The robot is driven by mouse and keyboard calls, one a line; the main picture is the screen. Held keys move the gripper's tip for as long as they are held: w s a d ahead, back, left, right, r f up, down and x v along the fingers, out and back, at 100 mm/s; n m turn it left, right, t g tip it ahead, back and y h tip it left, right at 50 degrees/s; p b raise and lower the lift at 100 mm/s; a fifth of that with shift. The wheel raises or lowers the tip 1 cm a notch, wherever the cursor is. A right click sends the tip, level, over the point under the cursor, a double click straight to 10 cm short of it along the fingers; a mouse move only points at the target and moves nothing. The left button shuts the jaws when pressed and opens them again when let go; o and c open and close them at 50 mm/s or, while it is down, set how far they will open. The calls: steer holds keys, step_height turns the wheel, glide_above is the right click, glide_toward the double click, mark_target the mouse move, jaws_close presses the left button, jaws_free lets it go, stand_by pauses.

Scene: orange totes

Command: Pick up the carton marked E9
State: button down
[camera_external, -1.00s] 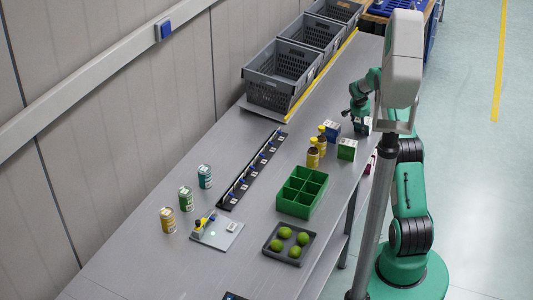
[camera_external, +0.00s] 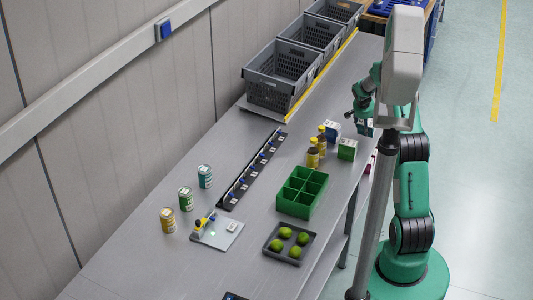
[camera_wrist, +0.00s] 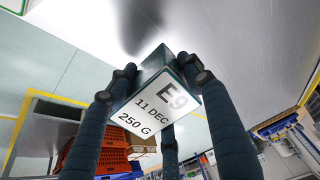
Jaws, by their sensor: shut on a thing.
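The carton marked E9 (camera_wrist: 158,100) has a white label reading E9, 11 DEC, 250 G and dark green sides. In the wrist view the dark fingers of my gripper (camera_wrist: 160,88) close around it from several sides, and their pads touch it. In the external view my gripper (camera_external: 364,112) is at the right edge of the table, beyond the other cartons. The carton is small there and partly hidden by the fingers and a grey post.
A green carton (camera_external: 347,149), a blue-and-white carton (camera_external: 333,129) and yellow-capped bottles (camera_external: 313,157) stand close by on the grey table (camera_external: 215,145). A green divided box (camera_external: 300,207) is nearer. Grey crates (camera_external: 280,90) line the back. Orange totes (camera_wrist: 82,152) show in the wrist view.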

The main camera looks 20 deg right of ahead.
steer(key=s+a, duration=0.2)
steer(key=s, duration=0.6)
steer(key=shift+s+a+r, duration=0.25)
steer(key=shift+a+r, duration=0.15)
steer(key=shift+r, duration=0.05)
